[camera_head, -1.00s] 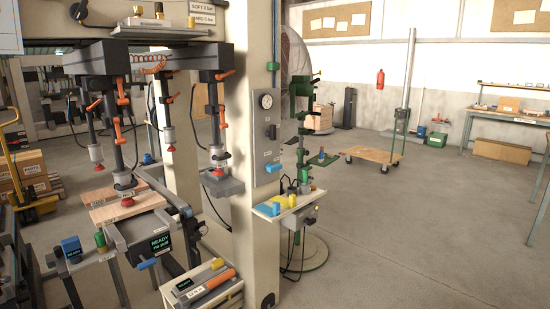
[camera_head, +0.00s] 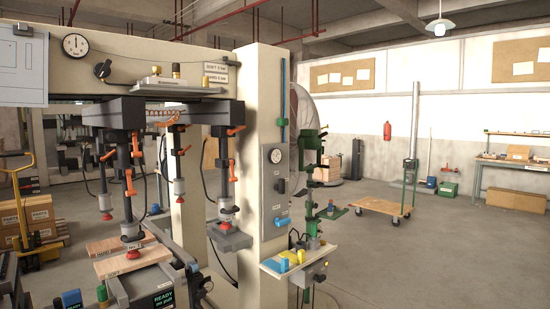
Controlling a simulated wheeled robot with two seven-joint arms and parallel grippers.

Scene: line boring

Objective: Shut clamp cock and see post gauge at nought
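The post gauge (camera_head: 275,156) is a small round white dial on a grey panel on the cream post. Its needle is too small to read. Below it on the panel is a dark knob or handle (camera_head: 281,186), and lower down a blue lever (camera_head: 283,221) lying roughly level. I cannot read the labels, so I cannot tell which of these is the clamp cock. A larger dial (camera_head: 75,44) and a black rotary knob (camera_head: 102,70) sit on the crossbeam at upper left. Neither of my grippers is in view.
Vertical clamps with orange handles hang from the beam; one red pad (camera_head: 132,254) meets a wooden board (camera_head: 125,262). A shelf (camera_head: 285,270) with yellow and blue items juts from the post. A green drill press (camera_head: 310,180) stands behind. Floor at right is clear around a cart (camera_head: 382,207).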

